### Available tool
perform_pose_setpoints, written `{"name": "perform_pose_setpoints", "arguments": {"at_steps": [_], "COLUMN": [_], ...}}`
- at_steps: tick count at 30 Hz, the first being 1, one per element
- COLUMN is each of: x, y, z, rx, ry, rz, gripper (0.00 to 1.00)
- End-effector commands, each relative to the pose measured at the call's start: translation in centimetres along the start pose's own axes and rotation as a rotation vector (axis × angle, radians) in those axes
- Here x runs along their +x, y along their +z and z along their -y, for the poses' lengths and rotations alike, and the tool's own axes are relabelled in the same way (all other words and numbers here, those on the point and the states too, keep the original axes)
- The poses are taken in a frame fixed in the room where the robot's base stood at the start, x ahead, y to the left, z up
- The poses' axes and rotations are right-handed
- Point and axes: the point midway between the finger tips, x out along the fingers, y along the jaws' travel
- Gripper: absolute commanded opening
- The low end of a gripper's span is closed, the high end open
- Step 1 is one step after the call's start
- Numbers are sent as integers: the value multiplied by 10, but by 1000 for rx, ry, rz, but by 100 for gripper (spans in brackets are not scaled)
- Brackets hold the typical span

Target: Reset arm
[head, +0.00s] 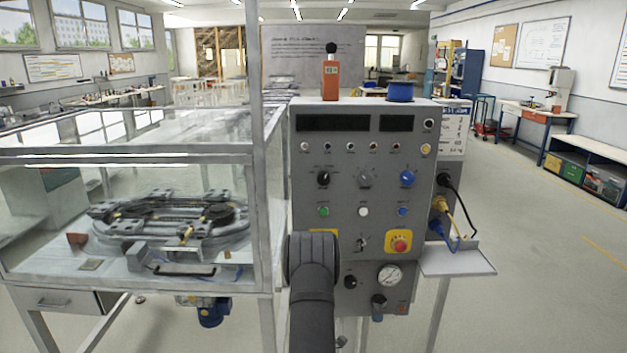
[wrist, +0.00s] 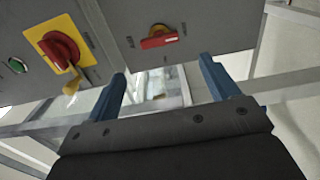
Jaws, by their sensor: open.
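My gripper (wrist: 163,86) is open and empty in the wrist view, its two blue fingers wide apart. Between and beyond the fingers is a grey panel edge and a blurred light background. In the head view my dark arm rises in front of the grey control panel (head: 365,220), covering part of its lower left. The gripper itself cannot be made out there. The wrist view shows a red switch on a yellow plate (wrist: 62,48) and a red-handled switch (wrist: 160,38) near the fingers. I cannot tell whether the fingers touch anything.
A glass-walled enclosure (head: 255,170) with a ring track (head: 175,218) inside stands left of the panel. An emergency stop (head: 399,243), gauge (head: 390,275) and knobs stick out of the panel. A small shelf (head: 458,260) and cables are at its right.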

Motion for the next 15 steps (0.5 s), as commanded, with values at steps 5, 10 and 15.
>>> {"name": "perform_pose_setpoints", "arguments": {"at_steps": [5,10,15], "x": [36,63,80], "y": [0,0,0], "z": [0,0,0], "rx": [0,0,0], "ry": [2,1,0], "rz": [0,0,0], "gripper": [80,80,80]}}
